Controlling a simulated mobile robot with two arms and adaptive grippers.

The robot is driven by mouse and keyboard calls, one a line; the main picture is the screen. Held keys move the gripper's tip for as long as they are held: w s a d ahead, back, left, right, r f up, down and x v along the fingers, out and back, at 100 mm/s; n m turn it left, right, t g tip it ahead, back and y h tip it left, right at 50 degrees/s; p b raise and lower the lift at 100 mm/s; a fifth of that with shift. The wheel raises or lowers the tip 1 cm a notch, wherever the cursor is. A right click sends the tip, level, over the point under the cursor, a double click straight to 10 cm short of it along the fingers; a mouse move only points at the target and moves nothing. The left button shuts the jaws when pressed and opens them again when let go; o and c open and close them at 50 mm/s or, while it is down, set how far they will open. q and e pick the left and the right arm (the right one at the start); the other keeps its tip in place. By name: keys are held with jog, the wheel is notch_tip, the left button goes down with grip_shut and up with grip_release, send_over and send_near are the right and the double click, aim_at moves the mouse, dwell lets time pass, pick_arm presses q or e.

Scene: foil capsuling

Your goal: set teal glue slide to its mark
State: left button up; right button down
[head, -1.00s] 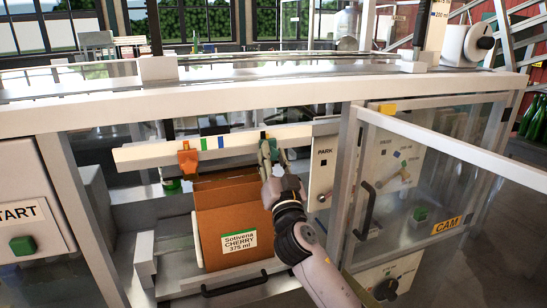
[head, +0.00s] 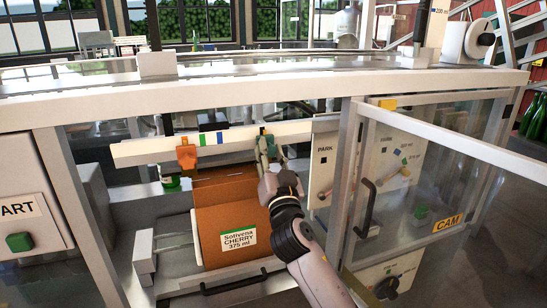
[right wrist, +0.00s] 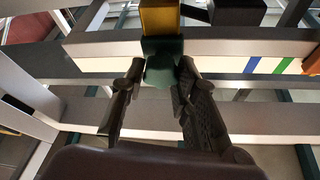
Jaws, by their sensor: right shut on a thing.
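My right gripper (head: 267,150) is at this slide. In the right wrist view the teal slide (right wrist: 165,66) is between the two fingertips (right wrist: 160,70), and the gripper is shut on it. A green mark (head: 203,140) and a blue mark (head: 220,138) show on the rail, left of the teal slide in the head view. An orange slide (head: 186,155) is farther left. The rail behind the teal slide is hidden. My left gripper is not in view.
A PARK panel (head: 322,170) and an open framed clear door with a black handle (head: 367,208) are close on the right. A yellow block (right wrist: 160,17) adjoins the teal slide in the wrist view.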

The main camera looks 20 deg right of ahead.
jog(key=shift+a, duration=0.25)
jog(key=c, duration=1.2)
grip_release()
jog(key=v, duration=1.2)
